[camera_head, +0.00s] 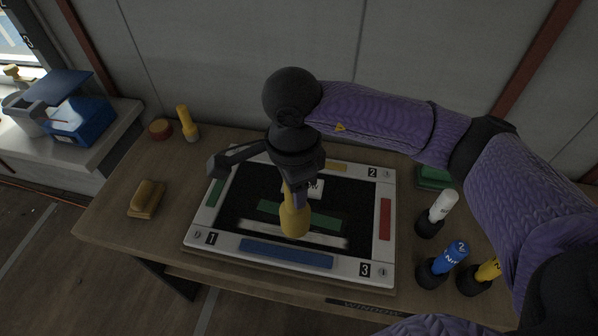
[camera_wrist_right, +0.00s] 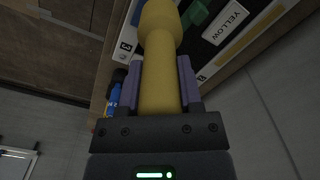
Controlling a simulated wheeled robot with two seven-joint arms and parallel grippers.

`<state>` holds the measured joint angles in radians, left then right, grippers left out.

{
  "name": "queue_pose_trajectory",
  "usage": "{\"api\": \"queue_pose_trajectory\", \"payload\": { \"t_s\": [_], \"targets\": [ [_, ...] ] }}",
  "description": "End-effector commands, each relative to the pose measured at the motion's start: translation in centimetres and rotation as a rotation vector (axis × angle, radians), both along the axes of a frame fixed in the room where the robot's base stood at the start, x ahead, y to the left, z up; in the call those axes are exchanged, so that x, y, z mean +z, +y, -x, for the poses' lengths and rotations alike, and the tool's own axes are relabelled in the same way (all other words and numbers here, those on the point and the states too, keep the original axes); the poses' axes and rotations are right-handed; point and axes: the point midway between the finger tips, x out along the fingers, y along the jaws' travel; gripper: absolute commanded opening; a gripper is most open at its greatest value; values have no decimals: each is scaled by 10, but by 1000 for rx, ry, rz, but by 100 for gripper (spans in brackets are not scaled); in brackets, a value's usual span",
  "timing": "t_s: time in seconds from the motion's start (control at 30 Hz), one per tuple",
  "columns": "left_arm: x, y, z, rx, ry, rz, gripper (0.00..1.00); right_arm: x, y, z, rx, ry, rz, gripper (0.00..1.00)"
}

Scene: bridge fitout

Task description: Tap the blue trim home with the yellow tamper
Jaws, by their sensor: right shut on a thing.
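The blue trim (camera_head: 286,253) lies along the near edge of the white-framed panel (camera_head: 212,226), between the labels 1 and 3. My right gripper (camera_head: 293,191) is shut on the yellow tamper (camera_head: 294,221), whose thick end points down over the dark middle of the panel, behind the blue trim in the picture. In the right wrist view the tamper (camera_wrist_right: 160,70) stands between the two purple fingers of the gripper (camera_wrist_right: 162,88). The height of the tamper above the panel is hard to tell. My left gripper is not in view.
Red (camera_head: 385,219), green (camera_head: 215,192) and yellow trims lie on the other edges. A white (camera_head: 437,210), a blue (camera_head: 446,259) and a yellow bottle (camera_head: 485,272) stand at the right. A brush-like block (camera_head: 147,199) and a yellow-handled tool (camera_head: 187,124) are at the left.

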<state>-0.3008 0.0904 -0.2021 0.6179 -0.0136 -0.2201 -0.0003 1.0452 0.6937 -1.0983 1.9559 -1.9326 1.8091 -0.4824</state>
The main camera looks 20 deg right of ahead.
Motion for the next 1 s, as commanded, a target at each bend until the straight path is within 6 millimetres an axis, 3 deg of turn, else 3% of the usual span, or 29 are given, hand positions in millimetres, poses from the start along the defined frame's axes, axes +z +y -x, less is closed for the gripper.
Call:
{"api": "queue_pose_trajectory", "payload": {
  "t_s": [0.2, 0.4, 0.57, 1.0],
  "targets": [
    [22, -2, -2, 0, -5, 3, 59, 3, 14, 4, -743, 0, -5, 0],
    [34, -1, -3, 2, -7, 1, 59, 3, 22, 6, -1260, 1, -6, 0],
    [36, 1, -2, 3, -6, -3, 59, 2, 24, 7, -1405, 2, -5, 0],
    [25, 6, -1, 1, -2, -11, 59, -9, 24, 7, -1411, 0, -5, 0]
  ]
}}
